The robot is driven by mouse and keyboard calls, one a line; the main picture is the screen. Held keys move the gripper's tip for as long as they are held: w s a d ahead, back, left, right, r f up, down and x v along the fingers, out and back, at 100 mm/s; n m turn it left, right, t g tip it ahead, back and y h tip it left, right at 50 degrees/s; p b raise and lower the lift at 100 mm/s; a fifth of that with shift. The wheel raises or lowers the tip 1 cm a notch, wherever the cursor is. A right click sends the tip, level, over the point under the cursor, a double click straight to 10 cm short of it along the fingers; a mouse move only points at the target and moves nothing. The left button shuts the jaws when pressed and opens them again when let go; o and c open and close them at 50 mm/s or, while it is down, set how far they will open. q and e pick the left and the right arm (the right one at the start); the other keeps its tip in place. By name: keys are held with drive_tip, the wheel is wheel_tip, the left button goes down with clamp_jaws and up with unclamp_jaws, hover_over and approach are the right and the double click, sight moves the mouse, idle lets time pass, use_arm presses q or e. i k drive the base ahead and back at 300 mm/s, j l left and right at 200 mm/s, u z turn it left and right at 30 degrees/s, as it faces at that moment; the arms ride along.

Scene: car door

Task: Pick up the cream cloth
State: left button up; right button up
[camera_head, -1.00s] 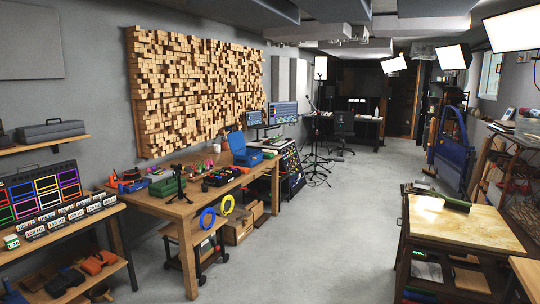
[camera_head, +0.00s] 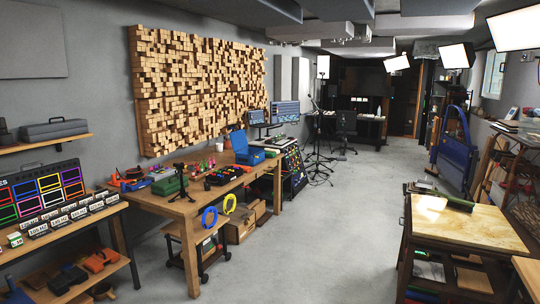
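I cannot make out a cream cloth for certain in the head view. A pale bright patch (camera_head: 433,203) shows on the tan top of the workbench at the right, but I cannot tell whether it is cloth or glare. Neither my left gripper nor my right gripper is in view.
The workbench (camera_head: 480,229) at the right bears a dark green long object (camera_head: 447,200). A blue car door (camera_head: 455,158) stands behind it. A wooden table (camera_head: 172,204) with tools and a blue case (camera_head: 245,150) runs along the left. The grey floor (camera_head: 320,230) between is clear.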

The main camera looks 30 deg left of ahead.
sight(278, 151)
drive_tip(key=i+j+u, duration=0.25)
drive_tip(key=i, duration=0.2)
drive_tip(key=i+j+u, duration=0.1)
drive_tip(key=i+u, duration=0.2)
drive_tip(key=i, duration=0.15)
drive_tip(key=i+u, duration=0.25)
drive_tip(key=i, duration=5.05)
